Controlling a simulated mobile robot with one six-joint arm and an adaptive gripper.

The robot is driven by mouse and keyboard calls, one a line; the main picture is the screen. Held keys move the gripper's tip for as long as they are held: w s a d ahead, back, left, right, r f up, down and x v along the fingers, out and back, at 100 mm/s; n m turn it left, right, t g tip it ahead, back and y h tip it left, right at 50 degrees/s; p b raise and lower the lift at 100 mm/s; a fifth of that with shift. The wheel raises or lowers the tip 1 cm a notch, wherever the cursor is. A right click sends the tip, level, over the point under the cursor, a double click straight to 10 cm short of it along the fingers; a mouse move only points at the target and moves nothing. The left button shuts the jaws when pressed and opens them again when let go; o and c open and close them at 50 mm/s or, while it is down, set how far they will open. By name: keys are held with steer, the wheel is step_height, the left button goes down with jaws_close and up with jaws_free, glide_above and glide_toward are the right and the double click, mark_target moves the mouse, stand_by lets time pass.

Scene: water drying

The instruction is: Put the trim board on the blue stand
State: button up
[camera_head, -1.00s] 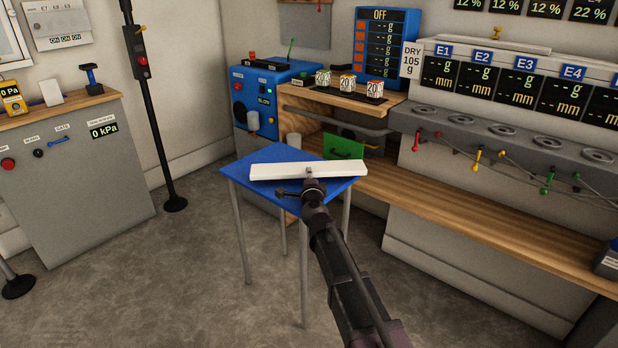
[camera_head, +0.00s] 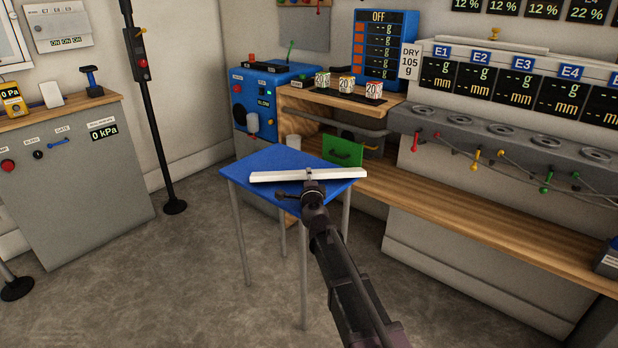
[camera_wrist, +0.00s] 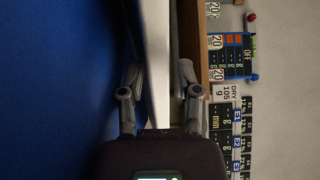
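The trim board (camera_head: 336,174) is a long, narrow white bar at the blue stand (camera_head: 268,162), a blue square top on grey legs. In the head view it lies across the stand's top, its right end reaching past the edge. My gripper (camera_head: 309,174) is at the middle of the board. In the wrist view the white board (camera_wrist: 157,60) stands between the two fingers, and the fingers close on its sides. The blue top (camera_wrist: 60,80) fills the left of that view. Whether the board rests fully on the top or is slightly above it, I cannot tell.
A wooden bench (camera_head: 480,212) runs along the right wall below a grey shelf (camera_head: 500,130). A green panel (camera_head: 343,151) stands behind the stand. A black pole (camera_head: 157,110) and a grey cabinet (camera_head: 85,185) are at left. The floor between is clear.

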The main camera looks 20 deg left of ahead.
steer(key=shift+p, duration=0.35)
steer(key=shift+w+a+r, duration=0.1)
steer(key=shift+s+p, duration=0.2)
steer(key=shift+p, duration=0.15)
steer(key=v, duration=1.1)
steer(key=shift+s+d+r, duration=0.1)
steer(key=shift+s+d, duration=0.1)
steer(key=shift+d, duration=0.05)
steer(key=shift+d+r, duration=0.1)
